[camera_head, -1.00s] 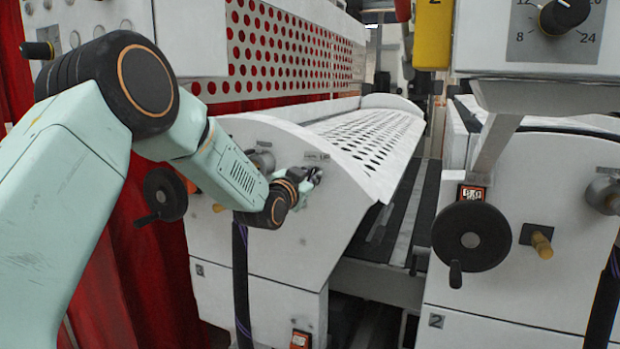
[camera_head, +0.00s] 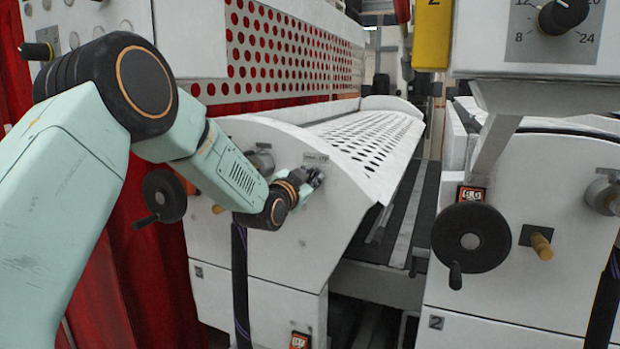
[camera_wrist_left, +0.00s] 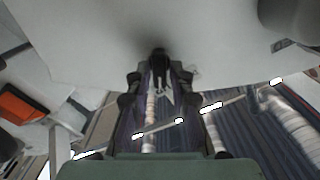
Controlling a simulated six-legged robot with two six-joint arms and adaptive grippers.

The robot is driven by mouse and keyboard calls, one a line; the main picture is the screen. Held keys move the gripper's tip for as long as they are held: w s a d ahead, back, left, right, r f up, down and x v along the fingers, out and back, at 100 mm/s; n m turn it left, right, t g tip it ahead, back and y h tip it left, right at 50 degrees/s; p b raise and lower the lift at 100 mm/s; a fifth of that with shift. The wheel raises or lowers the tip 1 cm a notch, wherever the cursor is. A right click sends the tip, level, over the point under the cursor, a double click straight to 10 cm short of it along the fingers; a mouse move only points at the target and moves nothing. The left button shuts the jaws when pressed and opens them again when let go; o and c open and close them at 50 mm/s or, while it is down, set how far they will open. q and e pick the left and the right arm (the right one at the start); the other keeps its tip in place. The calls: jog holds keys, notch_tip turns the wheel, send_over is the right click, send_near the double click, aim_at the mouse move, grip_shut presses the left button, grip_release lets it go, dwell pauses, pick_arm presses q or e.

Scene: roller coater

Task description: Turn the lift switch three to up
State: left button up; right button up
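The lift switch (camera_wrist_left: 160,60) appears as a small dark knob on the white panel in the left wrist view, between my left gripper's fingers. In the head view it is hidden behind the gripper, below a small label (camera_head: 316,158) on the white side panel of the section marked 3. My left gripper (camera_head: 312,178) is at this panel. The left wrist view shows its two dark fingers (camera_wrist_left: 157,84) apart, one on each side of the knob, with what looks like a gap. Contact cannot be told. My right gripper is not in view.
A black handwheel (camera_head: 165,196) is left of my left forearm on the same machine section. To the right, section 2 carries another handwheel (camera_head: 471,238) and a brass-coloured knob (camera_head: 541,243). A perforated white cover (camera_head: 372,137) extends behind the panel. A dark gap separates the sections.

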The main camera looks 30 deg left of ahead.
pick_arm(q)
jog(key=shift+o, duration=1.1)
jog(key=s, duration=1.2)
jog(key=shift+d, duration=0.3)
jog(key=s+d+f+n+g+h+b, duration=0.1)
jog(key=s+d+f+n+g+b, duration=0.3)
jog(key=f, duration=0.7)
jog(key=s+d+f+n+g+b, duration=0.15)
jog(key=s+f, duration=0.35)
jog(key=f, duration=0.7)
jog(key=s+d+f+n+g+h+b, duration=0.1)
jog(key=s+d+f+n+g+b, duration=0.25)
jog(key=f, duration=0.75)
jog(key=s+d+f+m+g+y+b, duration=0.1)
jog(key=s+d+f+m+g+b, duration=0.2)
jog(key=s+f, duration=2.4)
jog(key=s+g+b, duration=0.3)
jog(key=g+b, duration=0.2)
jog(key=g, duration=0.1)
jog(key=shift+s+f, duration=0.2)
jog(key=shift+s, duration=0.05)
